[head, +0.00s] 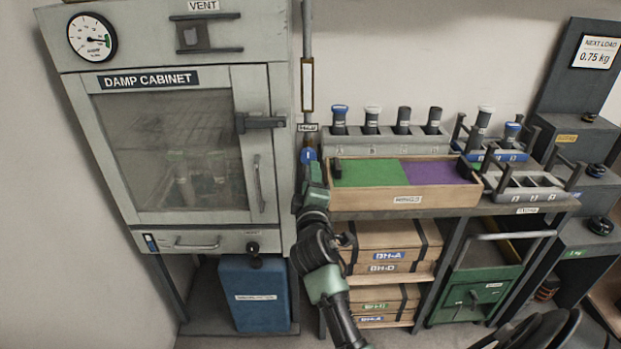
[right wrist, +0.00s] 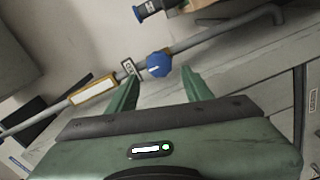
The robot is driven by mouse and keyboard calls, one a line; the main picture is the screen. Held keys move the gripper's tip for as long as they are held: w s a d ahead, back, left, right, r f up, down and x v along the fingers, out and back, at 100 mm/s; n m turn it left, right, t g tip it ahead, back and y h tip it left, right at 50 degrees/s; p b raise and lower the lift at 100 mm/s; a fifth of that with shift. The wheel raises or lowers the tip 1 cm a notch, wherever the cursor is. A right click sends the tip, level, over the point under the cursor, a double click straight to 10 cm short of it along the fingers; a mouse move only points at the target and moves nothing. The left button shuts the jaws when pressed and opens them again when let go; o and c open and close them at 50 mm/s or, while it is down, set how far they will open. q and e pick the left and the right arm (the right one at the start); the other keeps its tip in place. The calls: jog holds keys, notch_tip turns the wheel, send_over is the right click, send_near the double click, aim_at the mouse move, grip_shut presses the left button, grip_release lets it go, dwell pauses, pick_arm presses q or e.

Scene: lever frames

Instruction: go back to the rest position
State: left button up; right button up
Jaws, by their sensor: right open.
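My right gripper (head: 311,172) is raised in front of the vertical pipe between the cabinet and the bench in the head view. In the right wrist view its two green fingers (right wrist: 160,75) are spread apart with nothing held between them. A blue round knob (head: 308,155) on the pipe shows just above the fingertips. In the right wrist view the knob (right wrist: 158,65) lies just beyond the gap between the fingertips; whether the fingers touch it I cannot tell.
The damp cabinet (head: 84,150) stands close on the left, its door shut, with a protruding latch (head: 262,121). To the right is a bench with a green and purple tray (head: 405,200) and a rack of capped tubes (head: 385,146). A blue container (head: 254,298) sits below the cabinet.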

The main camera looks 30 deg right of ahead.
jog(key=s+a+f+g+y, duration=0.1)
jog(key=s+a+f+y, duration=0.15)
jog(key=f, duration=0.75)
jog(key=s+a+f+g+y, duration=0.15)
jog(key=a+f, duration=0.25)
jog(key=f, duration=0.7)
jog(key=s+a+f+g+y, duration=0.1)
jog(key=a+f+g+y, duration=0.15)
jog(key=f, duration=0.75)
jog(key=s+a+f+m+g+y, duration=0.1)
jog(key=s+a+f+g, duration=0.15)
jog(key=s+f, duration=0.6)
jog(key=s+a+f+m+g+y, duration=0.1)
jog(key=s+a+f, duration=0.2)
jog(key=s+f, duration=0.6)
jog(key=s+f+m+g, duration=0.1)
jog(key=s+f, duration=0.3)
jog(key=s, duration=0.6)
jog(key=s+f+m+g, duration=0.1)
jog(key=s+f, duration=0.4)
jog(key=s, duration=0.5)
jog(key=s+f+m+g+y, duration=0.1)
jog(key=s+f, duration=0.4)
jog(key=s, duration=0.6)
jog(key=m+g, duration=0.1)
jog(key=g, duration=0.1)
jog(key=shift+d+g+p, duration=0.2)
jog(key=shift+g+p, duration=0.1)
jog(key=shift+g, duration=0.05)
